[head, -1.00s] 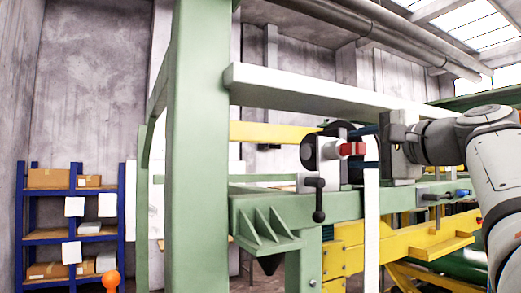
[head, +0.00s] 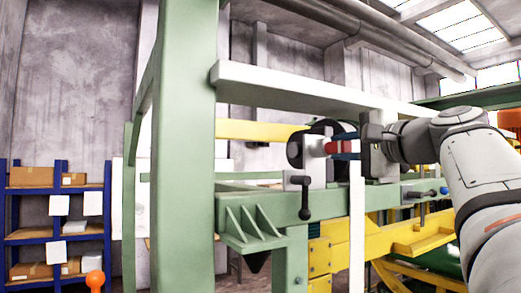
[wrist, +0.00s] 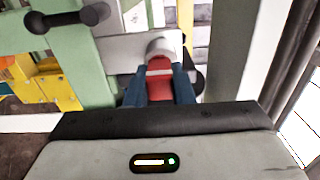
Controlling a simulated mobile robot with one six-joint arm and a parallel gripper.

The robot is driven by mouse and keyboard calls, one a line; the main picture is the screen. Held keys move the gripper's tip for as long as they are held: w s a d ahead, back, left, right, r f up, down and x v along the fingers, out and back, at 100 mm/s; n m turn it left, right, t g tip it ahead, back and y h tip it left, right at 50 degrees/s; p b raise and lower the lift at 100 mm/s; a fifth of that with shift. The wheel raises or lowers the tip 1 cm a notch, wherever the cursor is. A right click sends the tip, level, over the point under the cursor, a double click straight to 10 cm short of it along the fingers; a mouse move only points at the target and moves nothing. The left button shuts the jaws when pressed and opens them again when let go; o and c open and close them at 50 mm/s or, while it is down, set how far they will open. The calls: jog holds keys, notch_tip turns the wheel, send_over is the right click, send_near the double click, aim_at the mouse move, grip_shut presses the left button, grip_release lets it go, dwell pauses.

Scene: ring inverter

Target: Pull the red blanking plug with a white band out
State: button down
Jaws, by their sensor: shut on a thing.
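The red blanking plug (head: 337,147) sits at the grey-white socket block (head: 316,157) on the green frame. In the wrist view the plug (wrist: 159,86) shows its white band across the red body, and its far end meets a round pale fitting (wrist: 160,48). My gripper (head: 345,148) reaches in from the right, its blue fingers on both sides of the plug. In the wrist view my gripper (wrist: 159,90) is shut on the plug. Whether the plug's far end is still inside the fitting cannot be told.
A black-knobbed lever (head: 305,198) hangs just below and left of the plug. A black round part (head: 298,150) lies behind it. A green post (head: 188,150) and a white beam (head: 300,92) stand close by. Blue shelving (head: 55,225) is far left.

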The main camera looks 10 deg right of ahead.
jog(key=shift+s+d, duration=0.15)
jog(key=shift+s, duration=0.15)
jog(key=shift+b+v, duration=0.7)
jog(key=shift+v, duration=1.85)
jog(key=shift+s+d, duration=0.25)
jog(key=shift+s, duration=0.25)
jog(key=v, duration=0.7)
jog(key=shift+b, duration=0.35)
